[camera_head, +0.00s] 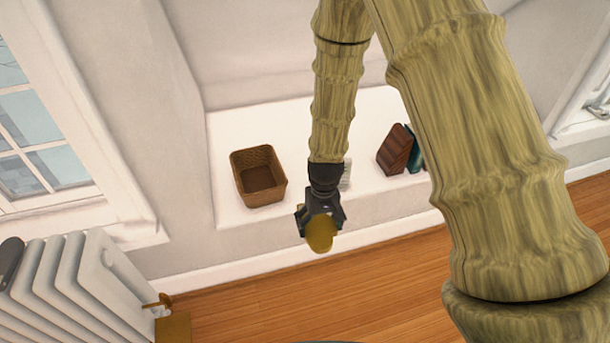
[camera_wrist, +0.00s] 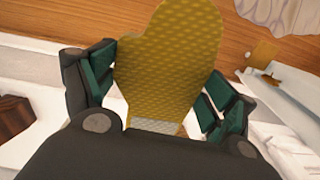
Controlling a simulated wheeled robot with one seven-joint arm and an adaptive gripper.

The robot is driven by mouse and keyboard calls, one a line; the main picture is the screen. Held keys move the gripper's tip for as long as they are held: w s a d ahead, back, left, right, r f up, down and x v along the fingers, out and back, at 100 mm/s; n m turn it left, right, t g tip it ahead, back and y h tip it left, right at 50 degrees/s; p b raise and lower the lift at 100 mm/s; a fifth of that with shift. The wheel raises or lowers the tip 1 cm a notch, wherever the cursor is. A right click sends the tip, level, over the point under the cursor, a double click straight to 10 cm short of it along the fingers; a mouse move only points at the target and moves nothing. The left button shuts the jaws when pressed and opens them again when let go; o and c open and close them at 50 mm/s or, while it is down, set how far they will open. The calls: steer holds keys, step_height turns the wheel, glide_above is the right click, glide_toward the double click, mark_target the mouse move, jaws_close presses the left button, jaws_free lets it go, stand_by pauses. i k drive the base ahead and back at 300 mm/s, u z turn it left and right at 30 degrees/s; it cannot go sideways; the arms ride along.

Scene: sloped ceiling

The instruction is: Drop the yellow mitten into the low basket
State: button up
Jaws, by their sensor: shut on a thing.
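The yellow mitten (camera_wrist: 170,60) is between the green-padded fingers of my gripper (camera_wrist: 160,95) in the wrist view, with its cuff toward the palm. In the head view the mitten (camera_head: 320,234) shows at the end of my gripper (camera_head: 320,215), which is shut on it. The low basket (camera_head: 258,177) is brown, woven and open at the top. It stands on the white ledge, to the left of my gripper and farther back. Its visible inside looks empty. The mitten is apart from the basket, in front of the ledge and above the wooden floor.
The white ledge (camera_head: 290,130) has free room around the basket. A brown ridged object (camera_head: 395,150) and a teal one (camera_head: 415,148) stand at its right, and a small pale item (camera_head: 346,174) is partly behind my arm. A white radiator (camera_head: 75,285) stands at lower left.

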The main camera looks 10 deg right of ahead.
mark_target(262, 184)
steer(key=z, duration=0.1)
steer(key=i, duration=1)
